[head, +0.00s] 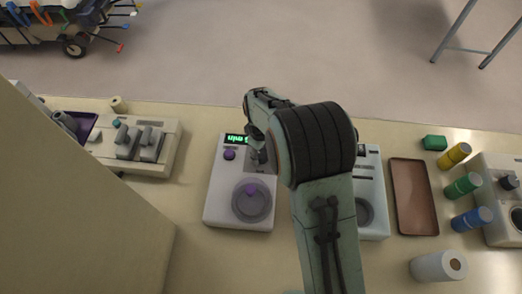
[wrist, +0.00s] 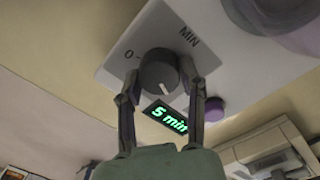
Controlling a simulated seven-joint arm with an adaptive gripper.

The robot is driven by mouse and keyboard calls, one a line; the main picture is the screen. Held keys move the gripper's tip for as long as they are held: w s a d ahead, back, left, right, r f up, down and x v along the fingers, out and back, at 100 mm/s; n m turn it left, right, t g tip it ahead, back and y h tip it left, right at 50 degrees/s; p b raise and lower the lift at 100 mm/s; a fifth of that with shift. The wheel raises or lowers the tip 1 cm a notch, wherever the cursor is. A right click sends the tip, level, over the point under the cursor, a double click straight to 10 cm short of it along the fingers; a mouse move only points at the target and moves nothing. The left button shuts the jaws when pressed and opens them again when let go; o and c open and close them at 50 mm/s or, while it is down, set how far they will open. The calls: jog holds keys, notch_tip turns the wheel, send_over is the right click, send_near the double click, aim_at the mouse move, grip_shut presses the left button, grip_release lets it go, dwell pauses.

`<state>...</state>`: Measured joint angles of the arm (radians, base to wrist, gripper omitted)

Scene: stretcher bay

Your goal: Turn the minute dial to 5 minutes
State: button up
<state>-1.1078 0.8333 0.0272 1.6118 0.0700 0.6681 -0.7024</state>
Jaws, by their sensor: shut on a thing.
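The minute dial (wrist: 159,72) is a dark round knob with a white pointer line, on a pale panel marked "0" and "MIN" in the wrist view. The green display (wrist: 166,115) beside it reads "5 min". My gripper (wrist: 160,82) is shut on the dial, one finger on each side. In the head view the white device (head: 224,207) stands on the counter, and its display (head: 236,139) is partly covered. My arm hides most of the dial and the gripper there.
A purple button (head: 229,155) and a round dish with a purple knob (head: 251,203) are on the same device. A second white device (head: 374,222) stands close on the right, partly behind my arm. A brown tray (head: 414,197) and several coloured cylinders lie further right.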

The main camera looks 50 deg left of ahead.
aim_at(260, 155)
jog(key=o, duration=1.2)
jog(key=shift+c, duration=0.2)
notch_tip(260, 155, up, 12)
jog(key=shift+s, duration=0.3)
